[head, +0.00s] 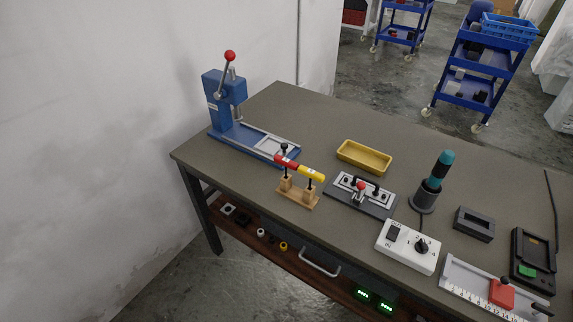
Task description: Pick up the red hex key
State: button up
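A red-handled hex key (286,162) stands in a small wooden holder (298,196) near the front edge of the table, left of the middle. Its red handle lies crosswise at the top, and its dark shaft goes down into the holder. A yellow-handled hex key (312,174) stands right beside it on the right, in the same holder. The two handles look end to end; I cannot tell whether they touch. My gripper is not in view.
A blue lever press (226,100) stands behind and left of the holder. A yellow tray (364,156) and a grey clamp fixture (361,195) lie to the right. A screwdriver in a stand (432,185) and a white control box (407,246) are farther right.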

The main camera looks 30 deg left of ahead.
aim_at(281, 160)
jog(key=i+j+u, duration=0.25)
jog(key=i+j, duration=0.15)
jog(key=i+j+u, duration=0.25)
jog(key=i, duration=0.4)
